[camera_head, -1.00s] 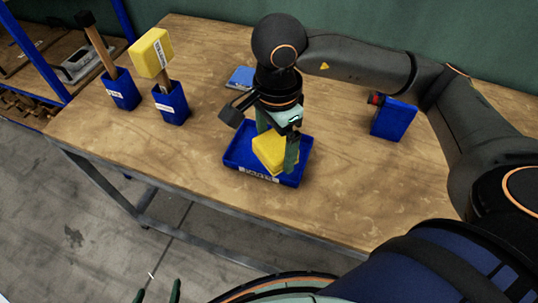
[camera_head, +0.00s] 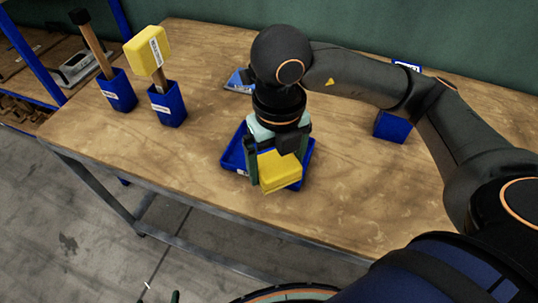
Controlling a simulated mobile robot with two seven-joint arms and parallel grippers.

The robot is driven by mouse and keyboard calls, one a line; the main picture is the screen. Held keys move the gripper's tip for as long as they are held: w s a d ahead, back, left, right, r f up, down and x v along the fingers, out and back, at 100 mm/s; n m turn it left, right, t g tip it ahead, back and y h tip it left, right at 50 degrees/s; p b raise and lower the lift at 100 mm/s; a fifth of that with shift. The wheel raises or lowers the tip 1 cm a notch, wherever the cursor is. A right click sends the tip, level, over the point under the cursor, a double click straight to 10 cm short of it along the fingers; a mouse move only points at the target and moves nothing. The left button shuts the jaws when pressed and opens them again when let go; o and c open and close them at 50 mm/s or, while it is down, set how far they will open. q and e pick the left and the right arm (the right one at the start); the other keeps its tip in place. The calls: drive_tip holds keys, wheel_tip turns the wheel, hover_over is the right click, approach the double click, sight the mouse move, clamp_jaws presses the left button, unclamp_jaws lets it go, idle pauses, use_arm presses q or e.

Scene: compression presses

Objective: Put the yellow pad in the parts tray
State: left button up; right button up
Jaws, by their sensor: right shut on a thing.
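My right gripper (camera_head: 278,158) reaches down over the blue parts tray (camera_head: 233,158) and is shut on the yellow pad (camera_head: 281,171). The pad is between its green fingers and looks tilted, overlapping the tray's front edge in the picture. The pad and gripper hide most of the tray's inside and front label. I cannot tell whether the pad touches the tray.
Two blue holders stand on the left: one with a dark-headed hammer (camera_head: 93,45), one with a yellow-headed mallet (camera_head: 146,50). A flat blue item (camera_head: 238,80) lies behind the tray. A blue block (camera_head: 392,127) stands to the right, partly behind my arm. The front left tabletop is clear.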

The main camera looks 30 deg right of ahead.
drive_tip(key=w+d+f, duration=0.1)
drive_tip(key=w+f, duration=0.2)
drive_tip(key=w, duration=0.1)
drive_tip(key=w+d+f, duration=0.2)
drive_tip(key=w+f, duration=0.1)
drive_tip(key=w, duration=0.1)
drive_tip(key=w+d+f, duration=0.2)
drive_tip(key=w+f, duration=0.1)
drive_tip(key=w, duration=0.1)
drive_tip(key=shift+p, duration=0.35)
drive_tip(key=shift+w+d+f, duration=0.15)
drive_tip(key=shift+w+f, duration=0.1)
drive_tip(key=shift+f, duration=0.1)
drive_tip(key=shift+w+f+p, duration=0.1)
drive_tip(key=shift+f+p, duration=0.2)
drive_tip(key=shift+f, duration=1.35)
drive_tip(key=shift+f, duration=0.2)
drive_tip(key=o, duration=0.8)
drive_tip(key=shift+o, duration=0.2)
